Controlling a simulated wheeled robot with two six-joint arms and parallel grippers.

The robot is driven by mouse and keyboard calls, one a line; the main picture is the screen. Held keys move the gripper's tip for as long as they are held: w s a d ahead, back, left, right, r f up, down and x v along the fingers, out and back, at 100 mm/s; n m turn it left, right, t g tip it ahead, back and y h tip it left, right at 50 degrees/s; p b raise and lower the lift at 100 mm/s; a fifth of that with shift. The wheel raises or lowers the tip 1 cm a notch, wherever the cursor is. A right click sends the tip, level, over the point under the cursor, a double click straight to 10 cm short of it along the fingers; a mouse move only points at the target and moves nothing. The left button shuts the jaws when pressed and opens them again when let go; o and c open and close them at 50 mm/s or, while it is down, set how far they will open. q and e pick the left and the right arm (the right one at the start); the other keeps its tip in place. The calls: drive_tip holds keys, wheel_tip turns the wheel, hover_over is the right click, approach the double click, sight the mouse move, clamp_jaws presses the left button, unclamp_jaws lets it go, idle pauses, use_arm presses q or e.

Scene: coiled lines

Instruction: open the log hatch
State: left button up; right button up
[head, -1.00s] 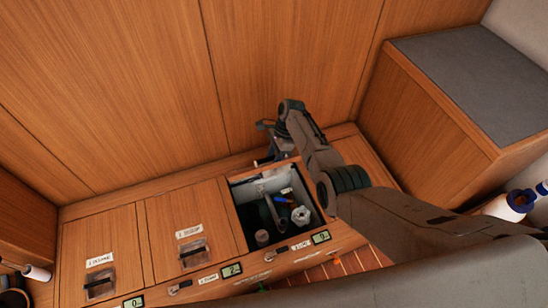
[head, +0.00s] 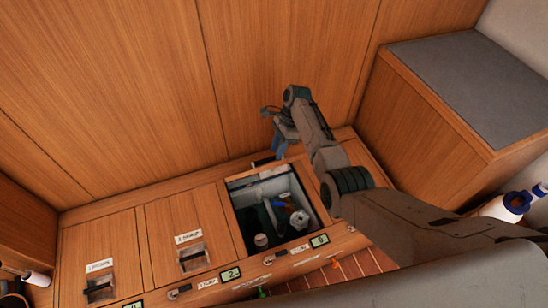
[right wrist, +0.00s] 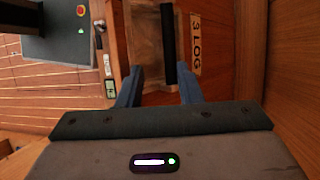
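The log compartment (head: 289,186) stands uncovered at the right of the locker row in the head view, with several small items inside. The wooden hatch lid (right wrist: 146,42), labelled "3 LOG" (right wrist: 196,44), shows in the right wrist view with a dark bar-like handle (right wrist: 169,45). In the head view the lid is hard to make out, so its exact tilt cannot be told. My right gripper (right wrist: 158,70) has its blue fingers apart, with the handle's near end between the tips. In the head view it (head: 279,146) is behind the opening. My left gripper is not in view.
Two closed hatches, a middle one (head: 163,222) and a left one (head: 90,248), lie left of the opening. Wood panelling (head: 285,55) rises behind. A grey-topped wooden box (head: 475,75) stands at the right. Small displays (head: 319,240) line the front edge.

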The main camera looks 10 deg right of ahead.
drive_tip(key=v, duration=0.4)
drive_tip(key=shift+d+r, duration=0.15)
drive_tip(key=shift+r, duration=0.15)
drive_tip(key=shift+w, duration=0.1)
